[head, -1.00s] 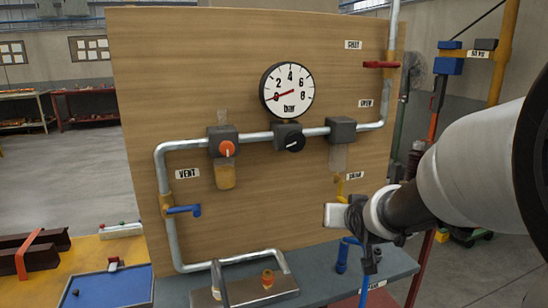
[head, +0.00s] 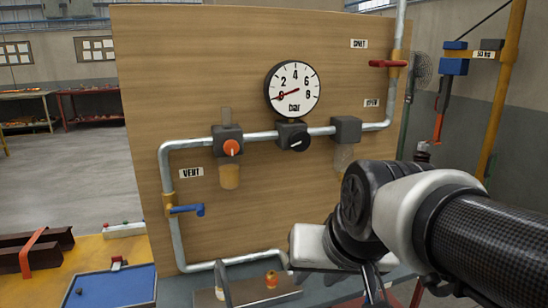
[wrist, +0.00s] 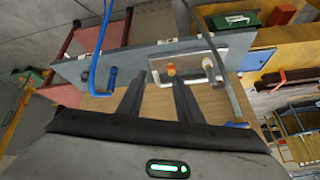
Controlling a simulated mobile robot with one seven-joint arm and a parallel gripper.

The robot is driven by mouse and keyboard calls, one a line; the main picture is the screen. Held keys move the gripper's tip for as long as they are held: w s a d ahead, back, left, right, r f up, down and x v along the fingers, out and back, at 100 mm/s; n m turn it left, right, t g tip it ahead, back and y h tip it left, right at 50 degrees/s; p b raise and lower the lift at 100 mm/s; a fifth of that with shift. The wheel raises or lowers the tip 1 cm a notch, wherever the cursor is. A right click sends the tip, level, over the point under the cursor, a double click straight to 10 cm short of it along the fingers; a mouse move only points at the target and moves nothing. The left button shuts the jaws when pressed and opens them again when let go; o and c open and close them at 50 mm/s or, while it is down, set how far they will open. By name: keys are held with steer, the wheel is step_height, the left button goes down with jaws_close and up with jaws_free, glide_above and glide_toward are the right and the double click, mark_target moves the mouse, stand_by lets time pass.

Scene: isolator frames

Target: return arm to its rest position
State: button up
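My arm reaches in from the right edge of the head view, with its wrist in front of the lower right of the wooden panel. My gripper points down at the bottom of the head view (head: 372,288), mostly hidden by the wrist. In the wrist view my gripper (wrist: 160,82) shows two dark fingers standing apart with nothing between them. Past the fingertips lie the grey bench (wrist: 70,70) and a metal plate (wrist: 205,64) with an orange-capped fitting (wrist: 171,69).
The wooden panel (head: 240,70) carries pipes, a gauge (head: 293,89) with its needle near 0, an orange knob (head: 231,148), a blue lever (head: 186,210) and a red lever (head: 388,63). A blue tray (head: 118,285) lies at left. A yellow post (head: 500,100) stands at right.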

steer(key=s+d+f+h, duration=0.2)
steer(key=s+d, duration=0.5)
steer(key=d, duration=0.1)
step_height(320, 180, up, 19)
steer(key=p, duration=1.8)
steer(key=shift+w+a+g, duration=0.3)
steer(key=shift+w+a, duration=0.05)
steer(key=shift+w, duration=0.05)
steer(key=shift+f, duration=0.1)
